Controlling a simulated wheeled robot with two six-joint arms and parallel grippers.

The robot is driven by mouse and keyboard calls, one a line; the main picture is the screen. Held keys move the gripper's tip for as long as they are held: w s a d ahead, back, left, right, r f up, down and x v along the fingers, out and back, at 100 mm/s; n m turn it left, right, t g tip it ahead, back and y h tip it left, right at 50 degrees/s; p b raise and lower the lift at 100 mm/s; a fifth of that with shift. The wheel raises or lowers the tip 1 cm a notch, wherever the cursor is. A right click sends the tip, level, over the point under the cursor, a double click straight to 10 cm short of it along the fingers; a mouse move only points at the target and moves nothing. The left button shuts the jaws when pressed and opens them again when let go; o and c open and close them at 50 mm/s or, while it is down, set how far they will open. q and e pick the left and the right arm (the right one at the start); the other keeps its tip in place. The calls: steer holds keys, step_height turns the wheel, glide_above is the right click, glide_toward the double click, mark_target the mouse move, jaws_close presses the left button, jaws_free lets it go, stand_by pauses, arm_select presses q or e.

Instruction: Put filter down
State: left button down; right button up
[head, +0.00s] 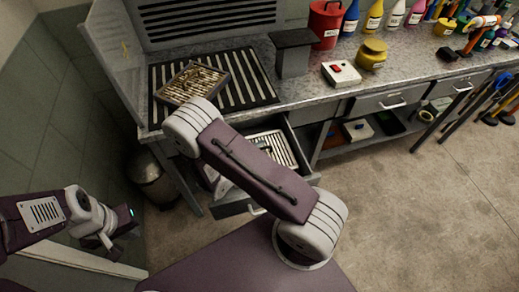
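A brown, dirty pleated filter (193,84) in a thin frame lies slightly turned on the dark slotted grille (247,80) at the left of the workbench. A second, paler pleated filter (283,148) shows in the open drawer below the bench, partly covered by my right arm. My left gripper (108,243) is at the lower left, well away from both filters. I see nothing held in it, but its finger gap is unclear. My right arm bends across the middle of the view, and its gripper is hidden behind the arm.
A grey block stand (292,55), a red canister (325,24), a white box with a red switch (341,74) and a yellow pot (372,54) stand on the bench. A bin (152,180) is at the left below. Open floor lies at the right.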

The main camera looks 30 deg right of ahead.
steer(key=shift+s+a+r, duration=0.1)
steer(key=shift+a+r, duration=0.1)
steer(key=p+v, duration=0.1)
steer(key=v, duration=1)
steer(key=shift+s+a+r, duration=0.15)
steer(key=shift+a, duration=0.05)
steer(key=shift+d, duration=0.15)
